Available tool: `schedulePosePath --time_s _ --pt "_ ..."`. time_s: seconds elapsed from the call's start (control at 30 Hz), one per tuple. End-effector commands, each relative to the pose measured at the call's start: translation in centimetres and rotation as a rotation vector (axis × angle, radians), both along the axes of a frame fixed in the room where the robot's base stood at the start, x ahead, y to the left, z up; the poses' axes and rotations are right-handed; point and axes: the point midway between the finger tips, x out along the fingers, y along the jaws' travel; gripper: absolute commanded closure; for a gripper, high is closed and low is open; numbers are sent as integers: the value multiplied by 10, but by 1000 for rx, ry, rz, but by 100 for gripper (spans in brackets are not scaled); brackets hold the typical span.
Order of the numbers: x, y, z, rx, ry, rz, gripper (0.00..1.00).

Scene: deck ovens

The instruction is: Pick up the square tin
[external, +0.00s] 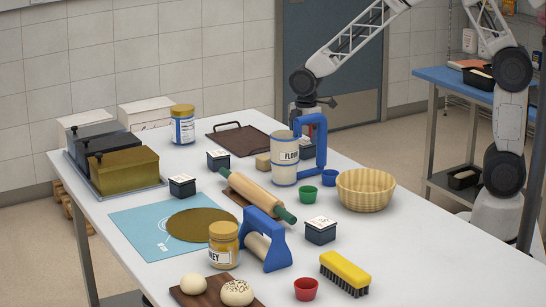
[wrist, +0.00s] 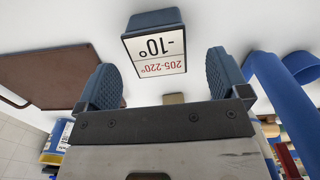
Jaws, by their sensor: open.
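A small dark blue square tin with a white label on its lid (wrist: 155,48) is framed between the fingers of my gripper (wrist: 160,66) in the wrist view. The label reads "205-220°" and "-10°". My gripper is open and empty, and the tin lies beyond its fingertips. Similar square tins stand at the left (external: 182,187), at the back (external: 218,160) and at the front right (external: 320,231).
The flour sifter (external: 284,165) with its blue handle (wrist: 278,95) stands close beside the tin. A brown tray (external: 238,140) lies on the other side. A wicker basket (external: 365,190), green cup (external: 308,194), blue cup (external: 331,178) and rolling pin (external: 255,193) are nearer the camera.

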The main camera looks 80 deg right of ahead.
Motion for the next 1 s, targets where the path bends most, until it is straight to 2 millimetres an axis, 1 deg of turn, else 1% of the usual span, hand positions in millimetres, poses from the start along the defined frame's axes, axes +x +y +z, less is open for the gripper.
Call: schedulePosePath --time_s 0.17,0.4,0.53,0.7,1.0 --pt "0 0 -9 0 2 0 6" --pt "1 -2 -35 0 4 0 6" --pt "2 -2 -46 0 0 0 6" --pt "2 -2 -51 0 0 0 6" --pt "2 -1 -51 0 0 0 6"
